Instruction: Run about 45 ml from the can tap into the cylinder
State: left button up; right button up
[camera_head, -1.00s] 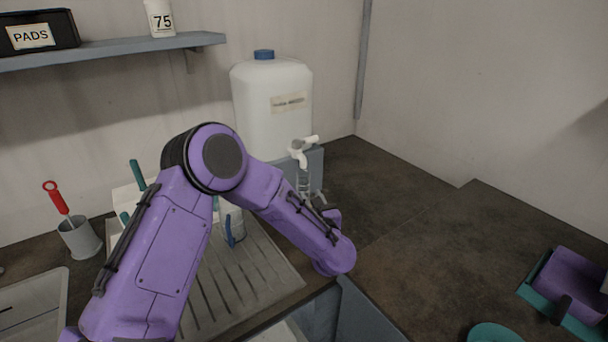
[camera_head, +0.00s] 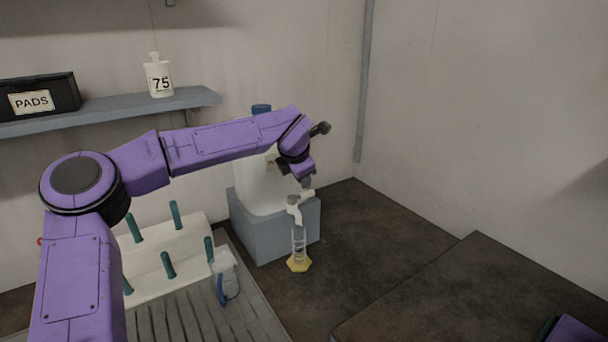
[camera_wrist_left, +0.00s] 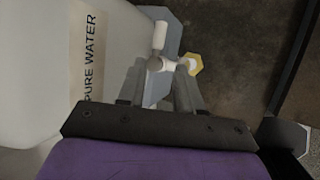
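The white water can (camera_head: 262,193) with a blue cap (camera_head: 261,108) stands on a grey-blue block (camera_head: 268,229), partly hidden by my left arm. Its white tap (camera_head: 295,205) points out at the front, and it also shows in the left wrist view (camera_wrist_left: 157,62). The clear cylinder (camera_head: 298,242) stands upright on a yellow six-sided base (camera_head: 299,264), below the tap. I cannot make out any water in it. My left gripper (camera_wrist_left: 160,85) is just above the tap, its fingers apart, with the tap showing at their tips; contact cannot be told. My right gripper is out of view.
A white rack (camera_head: 150,262) with several teal handles and a bottle with a blue part (camera_head: 226,277) stand left of the can by the ribbed drainer (camera_head: 185,318). A shelf (camera_head: 110,115) is above. The dark counter (camera_head: 385,228) right of the cylinder is clear.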

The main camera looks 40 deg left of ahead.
aim_at(303, 194)
pick_arm(q)
jog(key=p+x, duration=0.2)
jog(key=x, duration=0.7)
jog(key=shift+a+f, duration=0.25)
jog(key=shift+f, duration=0.05)
jog(key=shift+w+a+f, duration=0.1)
jog(key=shift+a+f, duration=0.05)
jog(key=shift+f, duration=0.25)
jog(key=shift+p, duration=0.3)
grip_shut()
